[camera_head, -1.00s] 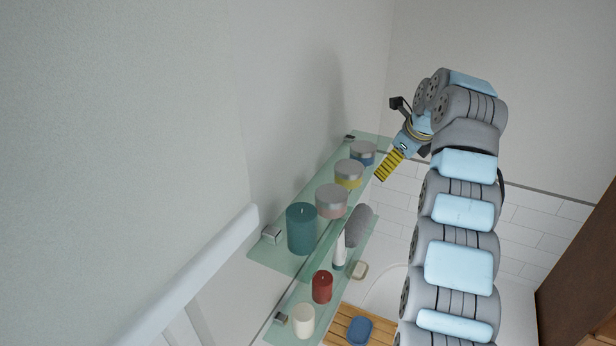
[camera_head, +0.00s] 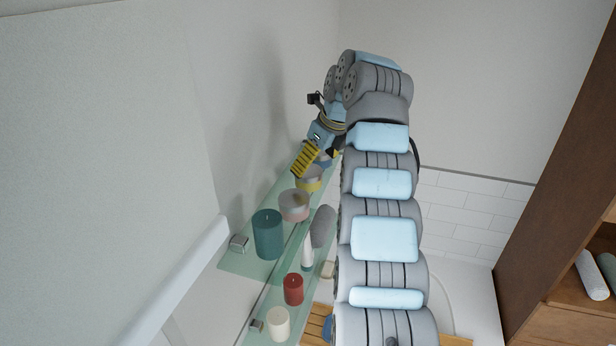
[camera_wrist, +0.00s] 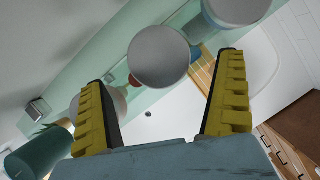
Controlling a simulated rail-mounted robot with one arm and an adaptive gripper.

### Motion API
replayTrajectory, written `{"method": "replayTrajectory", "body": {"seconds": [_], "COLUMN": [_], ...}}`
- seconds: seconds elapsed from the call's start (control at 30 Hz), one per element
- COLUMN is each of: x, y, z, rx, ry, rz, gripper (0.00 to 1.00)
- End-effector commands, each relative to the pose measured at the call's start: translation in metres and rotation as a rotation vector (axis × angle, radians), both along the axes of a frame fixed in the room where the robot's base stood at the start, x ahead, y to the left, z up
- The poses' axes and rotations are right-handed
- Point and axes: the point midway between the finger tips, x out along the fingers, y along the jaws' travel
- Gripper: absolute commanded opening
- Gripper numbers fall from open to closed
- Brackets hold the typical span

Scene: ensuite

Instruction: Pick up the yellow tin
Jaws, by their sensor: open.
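The yellow tin (camera_head: 310,184) stands on the upper glass shelf (camera_head: 240,262), with a grey lid and a yellow side. My gripper (camera_head: 299,171) reaches in above it from the far side in the head view and hides part of it. In the wrist view, a round grey lid, by its place in the row the yellow tin's (camera_wrist: 158,57), lies ahead between the fingertips. My gripper (camera_wrist: 162,70) is open and empty, its two yellow ribbed fingers on either side of that lid in the picture. Whether they touch the tin cannot be told.
The pink tin (camera_head: 294,205) and teal candle (camera_head: 267,236) stand nearer on the same shelf. The blue tin (camera_wrist: 236,10) is on the other side, close by. A lower shelf holds a red candle (camera_head: 293,289) and a white candle (camera_head: 278,324). A wall runs along the shelves.

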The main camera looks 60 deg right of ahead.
Motion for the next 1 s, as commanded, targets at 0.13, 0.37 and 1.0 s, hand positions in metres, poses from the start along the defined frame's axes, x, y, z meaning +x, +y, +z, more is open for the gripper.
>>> {"method": "replayTrajectory", "body": {"seconds": [0.13, 0.37, 1.0], "x": [0.002, 0.01, 0.02], "y": [-0.001, -0.002, -0.005], "z": [-0.006, -0.026, -0.051], "rx": [0.002, 0.002, 0.0], "ry": [0.0, 0.001, -0.001], "rz": [0.0, 0.001, 0.0], "gripper": [1.0, 1.0, 0.6]}}
